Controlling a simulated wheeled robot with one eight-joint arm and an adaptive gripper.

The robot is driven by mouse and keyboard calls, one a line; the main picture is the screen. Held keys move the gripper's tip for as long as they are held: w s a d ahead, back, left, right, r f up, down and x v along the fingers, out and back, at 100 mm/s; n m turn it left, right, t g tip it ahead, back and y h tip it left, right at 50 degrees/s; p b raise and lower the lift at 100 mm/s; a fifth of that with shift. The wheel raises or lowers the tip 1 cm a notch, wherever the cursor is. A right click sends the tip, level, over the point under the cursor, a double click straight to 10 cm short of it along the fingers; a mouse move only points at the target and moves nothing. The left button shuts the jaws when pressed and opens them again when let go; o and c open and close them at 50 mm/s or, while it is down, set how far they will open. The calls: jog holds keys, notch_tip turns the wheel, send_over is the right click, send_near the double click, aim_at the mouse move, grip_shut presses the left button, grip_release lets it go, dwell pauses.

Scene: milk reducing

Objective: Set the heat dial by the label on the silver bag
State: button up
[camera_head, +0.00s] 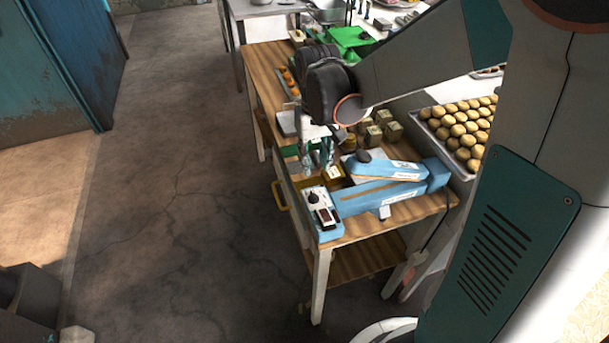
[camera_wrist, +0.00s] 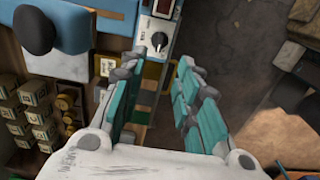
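The heat dial (camera_head: 313,198) is a dark knob on a white panel at the left end of the blue sealer (camera_head: 370,199). In the wrist view the dial (camera_wrist: 158,40) is above and just beyond my fingertips, roughly between them. My gripper (camera_head: 317,160) hangs over the near table behind the dial panel. In the wrist view its teal-padded fingers (camera_wrist: 146,66) are spread apart with nothing between them. A flat grey-silver patch (camera_wrist: 62,66) lies beside the sealer's blue arm; it may be the silver bag, but I see no readable label on it.
The sealer's lever has a dark round knob (camera_head: 364,156). A tray of round yellowish buns (camera_head: 425,121) is at right. A yellow-handled drawer (camera_head: 280,196) is at the table's left side. The floor left of the table is clear.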

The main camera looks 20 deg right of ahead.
aim_at(314, 194)
notch_tip(314, 194, down, 12)
jog(key=shift+f+b, duration=0.15)
jog(key=shift+b, duration=1.05)
grip_shut()
